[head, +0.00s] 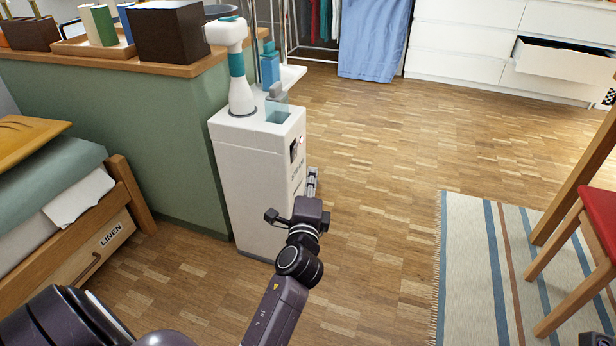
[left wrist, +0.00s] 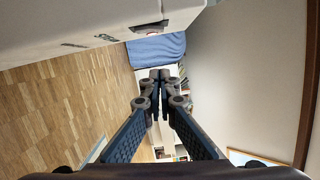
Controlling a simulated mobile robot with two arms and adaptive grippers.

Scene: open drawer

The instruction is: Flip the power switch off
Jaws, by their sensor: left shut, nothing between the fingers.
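The power switch (head: 294,150) is a small dark panel on the right-hand face of a white cabinet (head: 235,190), with a small red spot beside it. In the left wrist view the dark switch (left wrist: 150,28) shows at the top, on the white cabinet side (left wrist: 60,25). My left gripper (head: 312,178) is beside that face, lower than the switch. In the left wrist view my left gripper (left wrist: 160,75) has its fingertips together with nothing between them, apart from the switch. The switch's position is too small to tell. My right gripper does not show clearly.
A white and teal device (head: 237,70) stands on the cabinet. A green half wall (head: 130,130) and a bed with a linen drawer (head: 95,245) are on the left. A striped rug (head: 480,260) and red chair (head: 600,215) are on the right. The floor between is clear.

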